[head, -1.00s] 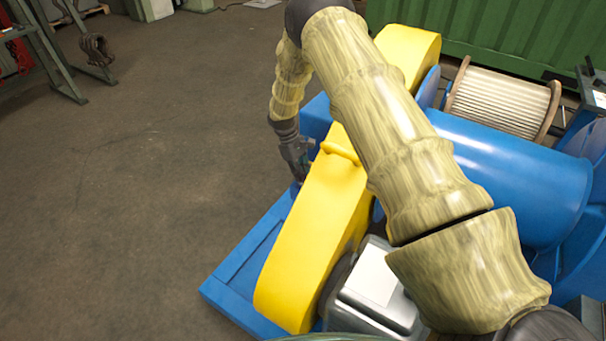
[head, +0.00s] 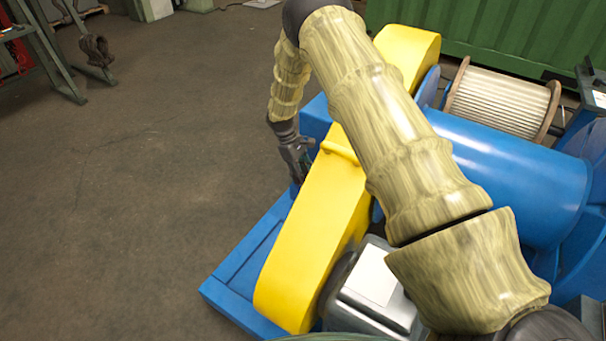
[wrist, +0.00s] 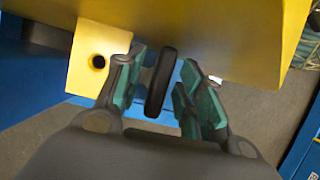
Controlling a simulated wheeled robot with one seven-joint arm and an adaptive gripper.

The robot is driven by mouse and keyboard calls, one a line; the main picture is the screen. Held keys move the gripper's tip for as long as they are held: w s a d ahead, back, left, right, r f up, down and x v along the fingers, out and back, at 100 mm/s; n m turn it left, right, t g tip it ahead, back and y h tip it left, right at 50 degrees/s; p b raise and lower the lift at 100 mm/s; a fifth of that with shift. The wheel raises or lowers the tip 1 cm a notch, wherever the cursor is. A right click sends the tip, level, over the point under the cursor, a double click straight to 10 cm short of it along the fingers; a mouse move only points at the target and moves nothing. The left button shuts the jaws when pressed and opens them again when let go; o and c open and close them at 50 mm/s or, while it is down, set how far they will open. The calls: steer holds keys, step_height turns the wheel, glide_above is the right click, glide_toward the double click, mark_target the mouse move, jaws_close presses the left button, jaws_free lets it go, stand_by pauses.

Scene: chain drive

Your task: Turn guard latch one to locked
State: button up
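The yellow chain guard (head: 315,235) runs diagonally across the head view; its face also shows in the wrist view (wrist: 235,30). A black, elongated latch handle (wrist: 161,82) stands against the guard in the wrist view. My gripper (wrist: 163,88) has its teal-padded fingers on either side of the handle, with narrow gaps showing. It looks open around the handle, and contact is not clear. In the head view my gripper (head: 303,172) is at the left side of the guard, where the latch is hidden. The lock marking cannot be seen.
A yellow tab (wrist: 84,72) with a dark hole is left of the fingers. The blue base frame (head: 235,285) lies below the guard. A blue drum (head: 510,170) and a cable reel (head: 503,100) are to the right. Open floor (head: 130,200) lies to the left.

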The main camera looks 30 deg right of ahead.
steer(key=v, duration=1.2)
steer(key=shift+s, duration=0.1)
